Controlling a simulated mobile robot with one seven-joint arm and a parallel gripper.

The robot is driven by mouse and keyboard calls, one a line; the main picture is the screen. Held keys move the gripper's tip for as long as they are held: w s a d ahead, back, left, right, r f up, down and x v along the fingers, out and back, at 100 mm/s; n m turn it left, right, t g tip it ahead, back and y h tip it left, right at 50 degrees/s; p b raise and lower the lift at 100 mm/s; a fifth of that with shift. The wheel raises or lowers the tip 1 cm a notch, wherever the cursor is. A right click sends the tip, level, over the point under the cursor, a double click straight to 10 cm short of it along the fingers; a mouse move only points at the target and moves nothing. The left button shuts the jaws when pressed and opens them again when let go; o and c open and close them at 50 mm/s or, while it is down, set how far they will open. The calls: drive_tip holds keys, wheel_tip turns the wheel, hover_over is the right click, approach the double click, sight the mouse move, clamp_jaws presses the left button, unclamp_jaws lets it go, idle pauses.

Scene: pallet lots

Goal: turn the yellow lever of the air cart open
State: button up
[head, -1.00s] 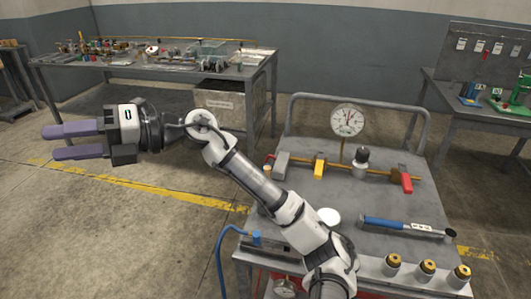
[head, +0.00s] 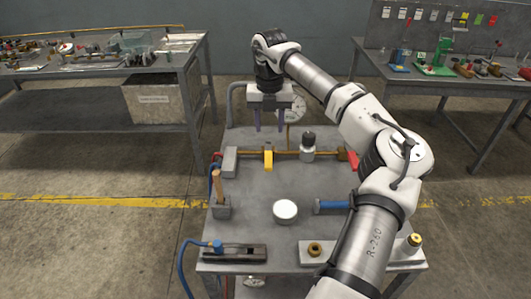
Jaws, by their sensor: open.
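The air cart (head: 245,198) stands in front of me with a brass pipe (head: 285,153) across its top. The yellow lever (head: 268,160) sits on this pipe, left of the silver-black regulator knob (head: 308,147), and points toward me. A red lever (head: 352,160) at the pipe's right is partly hidden by my arm. My gripper (head: 270,124) points down with its purple fingers apart and empty. In the picture it is just above the yellow lever, apart from it. The round gauge (head: 295,110) is partly hidden behind my gripper.
A grey block (head: 229,162) stands at the pipe's left end. A wooden-handled tool (head: 218,188) in a holder, a white round lid (head: 285,211) and a blue-handled tool (head: 332,207) are on the cart. Benches with parts stand at the back left (head: 90,73) and right (head: 450,85).

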sight(268, 159)
wheel_tip(268, 159, down, 12)
drive_tip(key=p, duration=0.2)
drive_tip(key=shift+a+r+p, duration=0.1)
drive_tip(key=shift+r+p, duration=0.1)
drive_tip(key=shift+p, duration=0.1)
drive_tip(key=shift+c, duration=0.3)
clamp_jaws()
